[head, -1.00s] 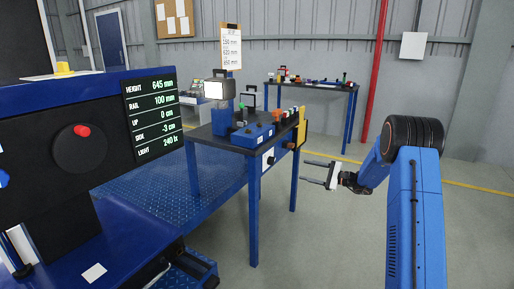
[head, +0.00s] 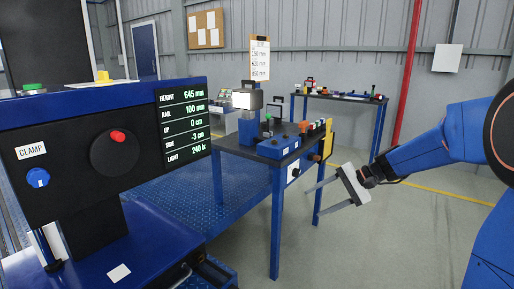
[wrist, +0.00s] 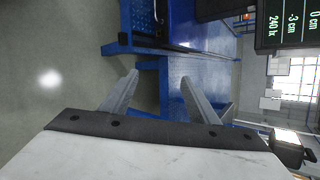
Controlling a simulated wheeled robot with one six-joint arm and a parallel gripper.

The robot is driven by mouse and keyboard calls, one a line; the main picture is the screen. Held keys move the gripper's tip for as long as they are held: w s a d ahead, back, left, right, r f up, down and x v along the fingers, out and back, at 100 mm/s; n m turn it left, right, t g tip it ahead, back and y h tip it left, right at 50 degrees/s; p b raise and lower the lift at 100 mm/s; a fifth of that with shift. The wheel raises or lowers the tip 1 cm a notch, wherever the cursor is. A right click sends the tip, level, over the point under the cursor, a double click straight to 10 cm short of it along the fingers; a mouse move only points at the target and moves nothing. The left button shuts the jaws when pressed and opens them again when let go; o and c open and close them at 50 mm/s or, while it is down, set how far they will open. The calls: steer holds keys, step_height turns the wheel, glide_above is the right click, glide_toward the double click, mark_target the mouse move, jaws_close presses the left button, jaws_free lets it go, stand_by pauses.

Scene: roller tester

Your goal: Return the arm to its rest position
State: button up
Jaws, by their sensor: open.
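My gripper (head: 330,196) is in the head view at the right of centre, on the end of my blue arm. Its two long grey fingers are spread apart with nothing between them. They point left, in front of the small blue-legged table (head: 277,215). In the wrist view my gripper (wrist: 160,92) shows both fingers apart and empty, with blue structure beyond them and grey floor to the left.
The blue machine with a display (head: 184,123), a red-knobbed dial (head: 113,154) and a CLAMP knob (head: 38,177) stands at left. A back table (head: 335,97) carries small items. A red pipe (head: 406,85) runs up the wall. Floor (head: 395,240) below my arm is clear.

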steer(key=s+d+f+n+h, duration=0.1)
steer(key=s+d+n+h, duration=0.1)
steer(key=s, duration=0.9)
steer(key=s+d+f+n+t+h, duration=0.1)
steer(key=s+d+n+h, duration=0.2)
steer(key=s, duration=0.8)
steer(key=s+d+f+n+t+h, duration=0.1)
steer(key=s+h, duration=0.4)
steer(key=s, duration=0.6)
steer(key=shift+s+d+n, duration=0.25)
steer(key=shift+d+n, duration=0.55)
steer(key=shift+d, duration=0.4)
